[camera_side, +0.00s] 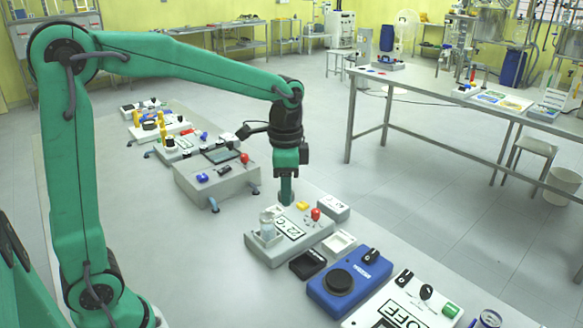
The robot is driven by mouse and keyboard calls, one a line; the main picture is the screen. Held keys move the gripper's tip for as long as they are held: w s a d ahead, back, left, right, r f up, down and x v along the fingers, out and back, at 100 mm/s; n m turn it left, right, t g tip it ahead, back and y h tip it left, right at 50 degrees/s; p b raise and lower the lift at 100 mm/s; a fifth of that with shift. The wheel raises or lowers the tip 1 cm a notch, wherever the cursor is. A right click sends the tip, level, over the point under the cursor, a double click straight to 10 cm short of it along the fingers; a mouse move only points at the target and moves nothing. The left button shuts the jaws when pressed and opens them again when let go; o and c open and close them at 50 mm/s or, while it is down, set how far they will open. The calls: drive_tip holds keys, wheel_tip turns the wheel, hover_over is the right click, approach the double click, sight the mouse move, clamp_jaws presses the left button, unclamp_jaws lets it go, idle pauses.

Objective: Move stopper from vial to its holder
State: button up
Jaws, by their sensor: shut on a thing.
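The glass vial (267,222) stands upright in the left end of a grey-white device (290,234) with a "22°C" display. No stopper shows on the vial's top. My gripper (287,197) points straight down, just behind and to the right of the vial, over the rear edge of that device. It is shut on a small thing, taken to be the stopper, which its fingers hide. Whether it touches the device below cannot be told. A small white square tray (339,243), possibly the stopper's holder, lies right of the device.
A red knob (315,214) and a yellow part stand on the device close to my gripper. A black tray (307,264), a blue hotplate (349,283) and a white panel (403,306) lie in front. A grey box (217,180) stands behind left.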

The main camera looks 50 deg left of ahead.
drive_tip(key=w+a+f+n, duration=0.2)
drive_tip(key=w+a+f, duration=0.3)
drive_tip(key=a, duration=0.4)
drive_tip(key=w+a+f+n, duration=0.2)
drive_tip(key=w+a+f, duration=0.3)
drive_tip(key=a, duration=0.4)
drive_tip(key=shift+w+f+n, duration=0.15)
drive_tip(key=shift+f+n, duration=0.25)
drive_tip(key=shift+f, duration=0.15)
drive_tip(key=shift+f, duration=0.15)
drive_tip(key=shift+f, duration=1.9)
drive_tip(key=shift+f, duration=1.55)
drive_tip(key=o, duration=1)
drive_tip(key=shift+o, duration=0.4)
